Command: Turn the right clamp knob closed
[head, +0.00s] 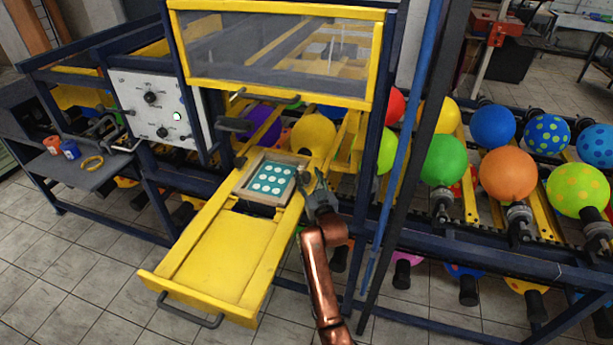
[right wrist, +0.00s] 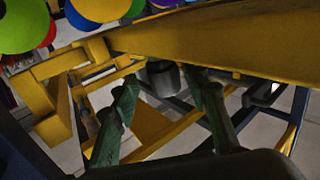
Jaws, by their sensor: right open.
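My right gripper (head: 314,184) is beside the right edge of the yellow drawer, near the wooden-framed screen (head: 270,179) with pale dots. In the right wrist view its two greenish fingers (right wrist: 160,82) are spread apart with nothing held. A dark round knob (right wrist: 162,78), which looks like the right clamp knob, shows beyond and between the fingertips. I cannot tell whether the fingers touch it or how far it is turned. In the head view the knob cannot be made out near the gripper. My left gripper is not in view.
The yellow drawer (head: 222,250) is pulled out, with a dark handle (head: 190,310) in front. A yellow-framed clear guard (head: 275,52) stands above. Blue posts and a rack of balloons (head: 508,173) are at right. A control panel (head: 155,109) is at left.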

